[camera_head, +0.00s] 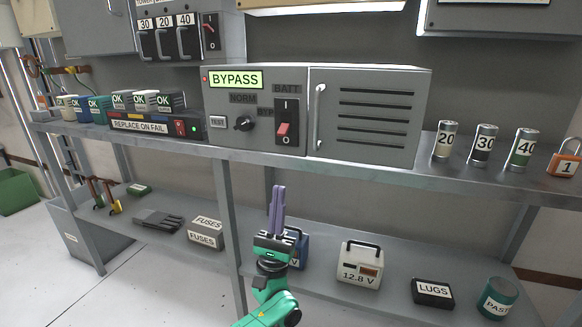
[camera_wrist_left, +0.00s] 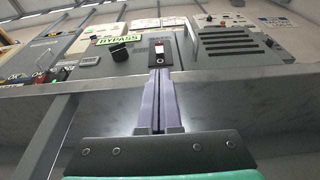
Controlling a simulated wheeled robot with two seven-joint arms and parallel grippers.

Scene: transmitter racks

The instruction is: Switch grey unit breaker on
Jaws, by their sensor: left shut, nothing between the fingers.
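The grey unit (camera_head: 368,118) stands on the upper shelf, with a lit green BYPASS display (camera_head: 236,79) on its front. Its breaker (camera_head: 286,122) is a black switch marked I at the top and O at the bottom, with the red part of its rocker near the O end. The breaker also shows in the left wrist view (camera_wrist_left: 159,50), just beyond my fingertips. My left gripper (camera_head: 278,190) is shut and empty, its purple fingers pointing up, below the breaker and apart from it in the head view. My right gripper is not in view.
A knob (camera_head: 244,123) sits left of the breaker, and a vertical door handle (camera_head: 320,116) right of it. The shelf edge (camera_head: 390,174) runs below the unit. A 12.8 V battery (camera_head: 359,265) and a LUGS box (camera_head: 432,292) stand on the lower shelf.

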